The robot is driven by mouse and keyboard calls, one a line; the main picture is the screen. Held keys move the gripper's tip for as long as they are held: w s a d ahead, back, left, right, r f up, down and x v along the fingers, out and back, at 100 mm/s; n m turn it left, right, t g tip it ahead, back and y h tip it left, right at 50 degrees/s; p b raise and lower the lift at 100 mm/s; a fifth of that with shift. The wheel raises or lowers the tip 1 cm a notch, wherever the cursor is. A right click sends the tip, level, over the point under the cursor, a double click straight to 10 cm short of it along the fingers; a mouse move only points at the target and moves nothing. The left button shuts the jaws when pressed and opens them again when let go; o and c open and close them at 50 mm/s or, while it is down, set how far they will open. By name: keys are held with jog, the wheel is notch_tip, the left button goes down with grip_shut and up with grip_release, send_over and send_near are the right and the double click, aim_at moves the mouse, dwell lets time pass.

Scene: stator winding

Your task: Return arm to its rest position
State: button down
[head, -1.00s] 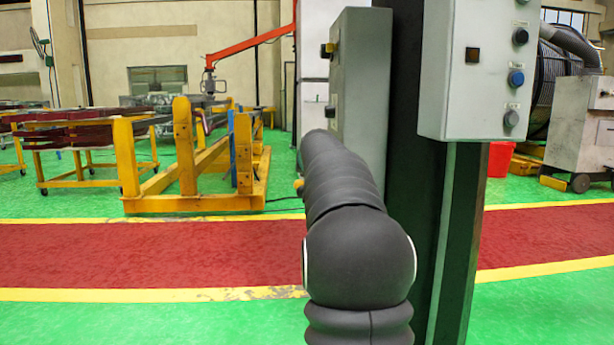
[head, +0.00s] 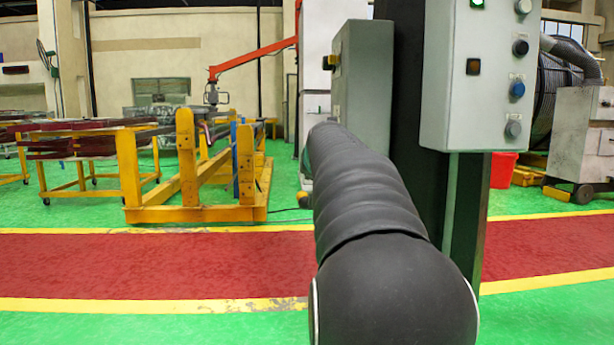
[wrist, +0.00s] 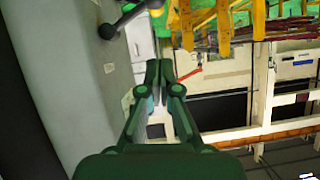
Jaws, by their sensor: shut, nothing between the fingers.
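My arm (head: 370,200) reaches forward from the bottom of the head view, in a dark ribbed cover with a rounded joint low and near the camera. My gripper is hidden in the head view. In the wrist view my gripper (wrist: 159,75) is dark green, with its two fingers together and nothing between them. No object touches the fingertips there.
A grey control box (head: 478,90) with buttons hangs on a dark post (head: 468,210), close right of my arm. Another grey cabinet (head: 364,85) stands behind the arm. A yellow frame (head: 190,213) stands at left. The red walkway (head: 150,265) is clear.

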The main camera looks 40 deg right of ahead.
jog(key=s+a+f+g+y, duration=0.2)
jog(key=s+f+g, duration=0.1)
jog(key=f, duration=0.7)
jog(key=s+a+f+n+g+y+p, duration=0.1)
jog(key=s+a+f, duration=0.3)
jog(key=s+a, duration=0.5)
jog(key=s+a+f+n+y+p, duration=0.1)
jog(key=s+a+f+n+p, duration=0.1)
jog(key=s+a, duration=0.7)
jog(key=s+a+f+n+g+y+p, duration=0.1)
jog(key=s+a+f+n, duration=0.3)
jog(key=s+a, duration=0.6)
jog(key=a+f+y+p, duration=0.1)
jog(key=a+f, duration=0.1)
jog(key=a, duration=0.3)
jog(key=shift+f+g, duration=0.3)
